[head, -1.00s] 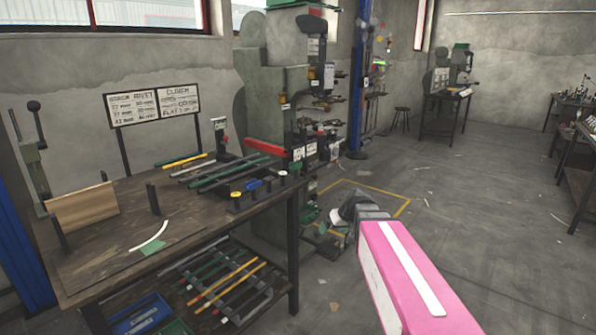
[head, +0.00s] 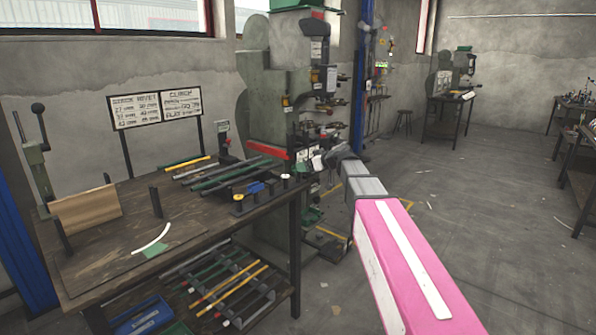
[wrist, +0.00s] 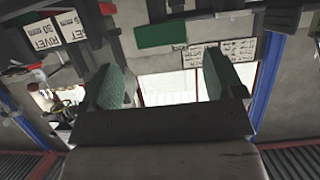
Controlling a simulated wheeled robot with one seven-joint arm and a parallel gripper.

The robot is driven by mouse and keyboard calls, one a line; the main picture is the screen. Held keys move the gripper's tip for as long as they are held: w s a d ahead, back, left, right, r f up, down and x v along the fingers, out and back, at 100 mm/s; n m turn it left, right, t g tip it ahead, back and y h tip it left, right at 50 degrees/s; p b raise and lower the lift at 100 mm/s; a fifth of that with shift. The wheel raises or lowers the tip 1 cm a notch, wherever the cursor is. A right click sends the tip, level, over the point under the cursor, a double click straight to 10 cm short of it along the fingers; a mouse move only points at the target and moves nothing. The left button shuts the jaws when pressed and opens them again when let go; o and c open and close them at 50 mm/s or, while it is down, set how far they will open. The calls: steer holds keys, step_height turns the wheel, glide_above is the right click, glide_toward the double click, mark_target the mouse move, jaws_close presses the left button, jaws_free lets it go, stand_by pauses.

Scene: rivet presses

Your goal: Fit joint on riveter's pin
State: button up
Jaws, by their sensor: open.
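The green-grey rivet press (head: 268,95) stands behind the right end of the workbench, with several small tools and fittings on its right side. My gripper (head: 318,160) is at the end of my pink arm, in front of the press's lower working area in the head view. In the wrist view my gripper (wrist: 165,82) is open, its two green-padded fingers wide apart with nothing between them. White labels reading RIVET (wrist: 47,32) show at the upper left there. I cannot make out the joint or the riveter's pin in either view.
The wooden workbench (head: 105,262) carries dark rods (head: 228,176), small capped posts (head: 238,198) and a wooden block (head: 86,210). A sign board (head: 155,108) stands at its back. Coloured rods (head: 232,292) lie on the lower shelf. The floor (head: 480,210) to the right is mostly clear.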

steer(key=x, duration=0.6)
steer(key=shift+a+f, duration=0.1)
steer(key=shift+a, duration=0.15)
steer(key=c, duration=1.1)
steer(key=shift+o, duration=0.2)
steer(key=shift+r, duration=0.2)
